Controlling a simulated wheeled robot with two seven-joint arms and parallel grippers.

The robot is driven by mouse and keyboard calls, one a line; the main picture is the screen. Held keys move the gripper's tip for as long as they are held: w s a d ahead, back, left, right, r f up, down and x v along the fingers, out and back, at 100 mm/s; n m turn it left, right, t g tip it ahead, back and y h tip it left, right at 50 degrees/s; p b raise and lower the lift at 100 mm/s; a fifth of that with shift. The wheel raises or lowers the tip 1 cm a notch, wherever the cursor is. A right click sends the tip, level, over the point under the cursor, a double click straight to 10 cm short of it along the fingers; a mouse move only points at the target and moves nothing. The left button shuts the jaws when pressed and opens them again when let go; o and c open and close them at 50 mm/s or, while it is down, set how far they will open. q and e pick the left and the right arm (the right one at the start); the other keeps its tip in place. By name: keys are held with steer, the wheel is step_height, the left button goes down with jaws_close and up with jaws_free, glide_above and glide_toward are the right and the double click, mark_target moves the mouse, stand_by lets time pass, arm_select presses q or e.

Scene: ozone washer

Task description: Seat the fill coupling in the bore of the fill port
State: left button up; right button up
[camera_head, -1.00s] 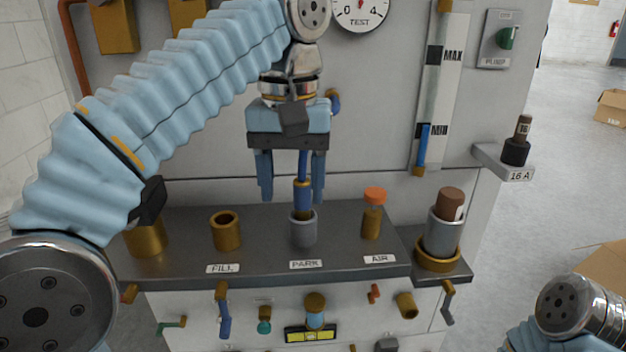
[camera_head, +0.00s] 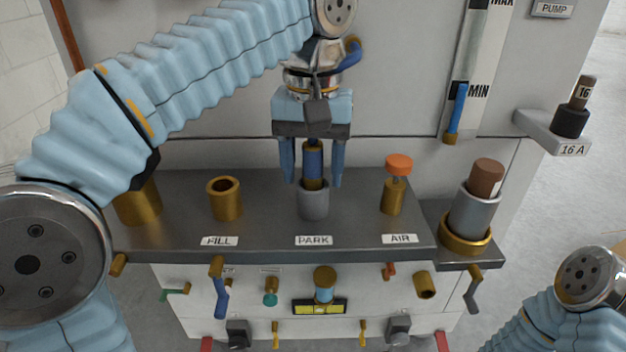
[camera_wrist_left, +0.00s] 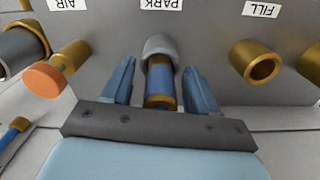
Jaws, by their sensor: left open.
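The coupling, a blue cylinder with brass bands (camera_head: 313,160), stands upright in the grey holder (camera_head: 313,204) labelled PARK. My left gripper (camera_head: 312,182) points down at it with open fingers, one on each side of the coupling. In the left wrist view the coupling (camera_wrist_left: 161,85) sits between the spread fingers (camera_wrist_left: 161,88), with a gap on both sides. The fill port (camera_head: 225,199) is a brass cylinder with an open, empty bore behind the FILL label, left of the holder. It also shows in the left wrist view (camera_wrist_left: 252,62). My right gripper is out of view.
An orange-capped brass fitting (camera_head: 396,185) stands by the AIR label, right of the holder. A larger brass cylinder (camera_head: 137,203) stands at far left. A grey cylinder with a brown top (camera_head: 474,212) stands at right. The shelf between port and holder is clear.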

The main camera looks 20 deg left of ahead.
arm_select(q)
jaws_close()
steer(key=shift+r, duration=0.1)
